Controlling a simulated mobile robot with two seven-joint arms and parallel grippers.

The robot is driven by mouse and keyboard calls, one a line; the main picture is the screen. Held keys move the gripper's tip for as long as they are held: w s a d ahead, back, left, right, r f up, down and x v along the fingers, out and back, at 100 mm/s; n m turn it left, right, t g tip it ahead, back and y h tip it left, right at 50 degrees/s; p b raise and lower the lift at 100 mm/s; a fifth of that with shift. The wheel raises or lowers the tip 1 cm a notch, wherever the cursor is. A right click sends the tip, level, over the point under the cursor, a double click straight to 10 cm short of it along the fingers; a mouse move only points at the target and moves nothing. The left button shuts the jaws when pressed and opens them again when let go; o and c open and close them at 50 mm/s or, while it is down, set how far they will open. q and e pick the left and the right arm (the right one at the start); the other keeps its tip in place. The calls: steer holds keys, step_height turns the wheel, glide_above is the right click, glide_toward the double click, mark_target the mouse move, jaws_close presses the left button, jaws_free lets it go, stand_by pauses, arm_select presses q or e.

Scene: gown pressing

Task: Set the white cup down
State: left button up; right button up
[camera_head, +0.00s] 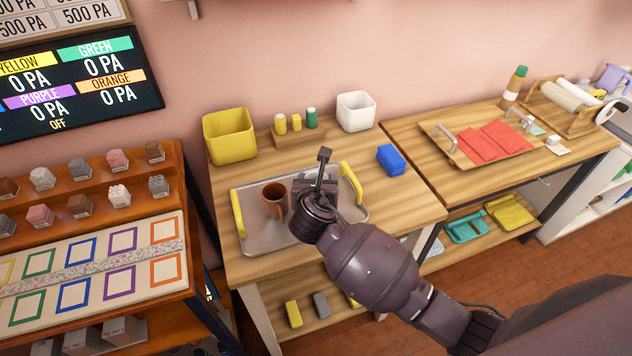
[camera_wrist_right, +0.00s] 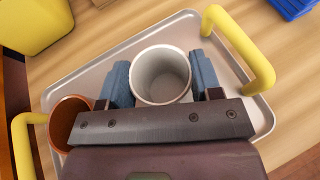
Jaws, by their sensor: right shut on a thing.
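The white cup (camera_wrist_right: 162,75) stands between the blue fingers of my right gripper (camera_wrist_right: 161,82) in the right wrist view, with its open mouth towards the camera. In the head view my right gripper (camera_head: 316,185) is over the right part of the grey metal tray (camera_head: 262,243) and hides the cup. The gripper is shut on the cup. I cannot tell whether the cup's base touches the tray. A brown cup (camera_head: 273,201) is on the tray to the left, and it also shows in the right wrist view (camera_wrist_right: 68,118). My left gripper is not in view.
The tray has yellow handles (camera_head: 350,183) at both ends. Behind it are a yellow bin (camera_head: 229,136), a wooden block with small bottles (camera_head: 297,134) and a white bin (camera_head: 356,112). A blue block (camera_head: 391,160) lies to the right. Bare tabletop (camera_head: 400,205) is right of the tray.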

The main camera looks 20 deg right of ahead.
steer(key=o, duration=1)
steer(key=shift+f, duration=0.1)
steer(key=shift+s+a+r, duration=0.1)
steer(key=shift+s+r, duration=0.2)
steer(key=shift+s, duration=0.05)
steer(key=p+v, duration=0.2)
steer(key=v, duration=0.9)
steer(key=shift+s, duration=0.1)
